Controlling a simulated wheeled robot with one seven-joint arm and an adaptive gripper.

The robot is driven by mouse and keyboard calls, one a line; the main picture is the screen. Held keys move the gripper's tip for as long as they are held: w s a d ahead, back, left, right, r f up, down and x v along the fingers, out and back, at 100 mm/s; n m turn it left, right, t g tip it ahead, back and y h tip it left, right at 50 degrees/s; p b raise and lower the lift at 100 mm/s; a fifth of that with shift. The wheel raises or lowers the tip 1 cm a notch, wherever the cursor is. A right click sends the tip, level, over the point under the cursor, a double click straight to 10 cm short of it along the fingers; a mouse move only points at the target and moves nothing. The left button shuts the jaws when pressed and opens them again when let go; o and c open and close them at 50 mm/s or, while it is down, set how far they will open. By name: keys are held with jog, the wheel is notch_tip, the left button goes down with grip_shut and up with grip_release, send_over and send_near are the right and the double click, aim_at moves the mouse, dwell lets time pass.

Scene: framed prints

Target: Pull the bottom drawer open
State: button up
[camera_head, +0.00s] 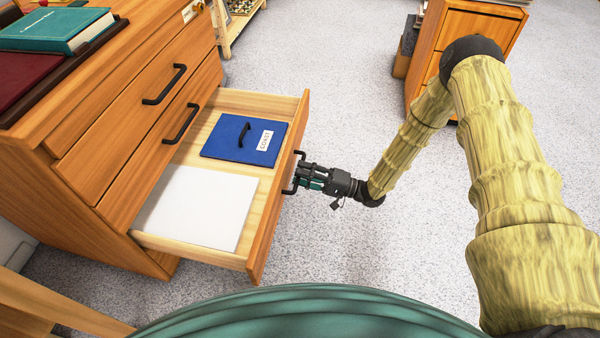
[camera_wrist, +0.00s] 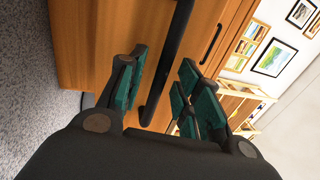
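The bottom drawer (camera_head: 275,200) of the wooden cabinet (camera_head: 150,35) stands pulled well out, and its inside shows. Its black bar handle (camera_head: 299,154) is on the front panel, partly hidden by my gripper (camera_head: 303,178). In the wrist view my gripper (camera_wrist: 160,95) has its teal-padded fingers spread, one side left and the other right of the black handle (camera_wrist: 168,65). Gaps show between the pads and the bar, so the fingers look open around it. Whether any pad touches the bar is hard to tell.
In the drawer lie a blue labelled folder-like item with a black handle (camera_head: 225,137) and a white sheet (camera_head: 195,208). Two closed drawers with black handles (camera_head: 165,85) are above. Another wooden cabinet (camera_head: 470,30) stands back right. Grey floor (camera_head: 400,240) is clear in front.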

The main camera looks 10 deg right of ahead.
jog(key=v, duration=1)
jog(key=shift+d, duration=0.35)
jog(key=shift+s+f, duration=0.1)
jog(key=s+a+f+h+p, duration=0.1)
jog(key=s+a+f+h, duration=0.4)
jog(key=s+f+h, duration=0.6)
jog(key=s+d+r+n+g+h+p, duration=0.1)
jog(key=s+d+n+g+h, duration=0.2)
jog(key=s, duration=0.8)
jog(key=s+d+r+g+h, duration=0.1)
jog(key=s+d+g+h, duration=0.35)
jog(key=s, duration=0.65)
notch_tip(320, 180, up, 39)
jog(key=p, duration=3.8)
jog(key=shift+d+f+n, duration=0.25)
jog(key=shift+d+n, duration=0.05)
jog(key=shift+d, duration=0.05)
jog(key=shift+s+t+h, duration=0.1)
jog(key=shift+t+h, duration=0.15)
